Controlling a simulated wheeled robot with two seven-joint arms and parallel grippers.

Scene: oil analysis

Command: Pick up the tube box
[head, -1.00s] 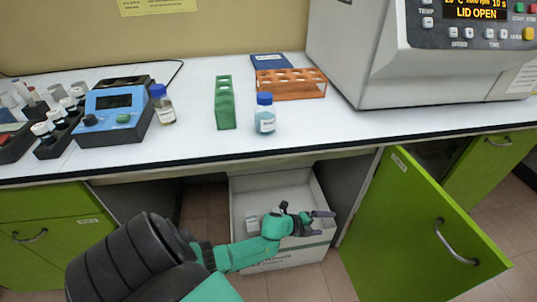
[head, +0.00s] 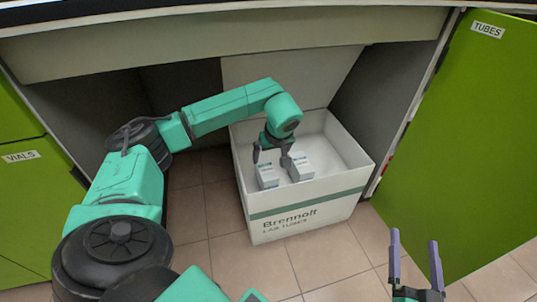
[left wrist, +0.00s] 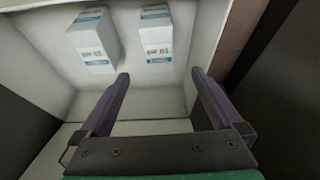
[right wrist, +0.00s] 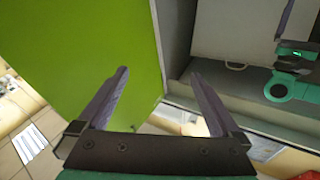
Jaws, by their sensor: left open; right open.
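Two small white boxes with blue bands stand inside a large open carton (head: 300,207) marked "Brennolt LAB TUBES". One small box (head: 267,176) is on the left and the other (head: 302,167) is on the right. In the left wrist view, the right small box (left wrist: 156,38) reads "10 ml"; the left one's (left wrist: 92,42) label is hard to read. My left gripper (head: 271,158) is open and empty, pointing down into the carton close to the small boxes. My right gripper (head: 414,238) is open and empty, right of the carton.
The carton stands on the tiled floor (head: 330,268) under the bench (head: 220,48). An open green door (head: 465,130) marked "TUBES" stands at the right, near my right gripper. A green "VIALS" cabinet (head: 25,195) is on the left. The floor in front is clear.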

